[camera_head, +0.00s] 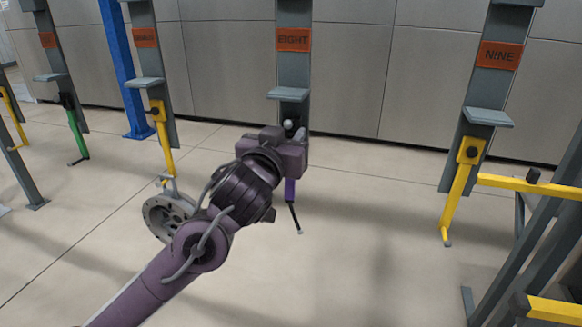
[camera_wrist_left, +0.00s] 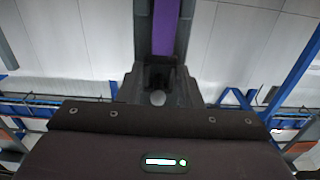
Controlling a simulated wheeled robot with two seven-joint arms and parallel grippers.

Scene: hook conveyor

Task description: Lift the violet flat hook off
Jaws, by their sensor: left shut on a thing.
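The violet flat hook (camera_head: 289,191) hangs at the post marked EIGHT (camera_head: 293,62). Its violet lower part and thin dark end show below my left gripper. Its upper part is hidden behind the gripper in the head view. My left gripper (camera_head: 291,132) is at the hook's top, just under the post's grey ledge (camera_head: 288,94), and is shut on it. In the left wrist view, the violet strip (camera_wrist_left: 166,28) runs up from between the fingers (camera_wrist_left: 158,92), with a pale round knob between them. I cannot tell whether the hook is still seated. My right gripper is not in view.
Yellow hooks hang on the post marked NINE (camera_head: 501,55) and on a post to the left (camera_head: 145,38). A green hook (camera_head: 77,135) hangs farther left. A yellow-railed frame (camera_head: 530,186) stands at the right.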

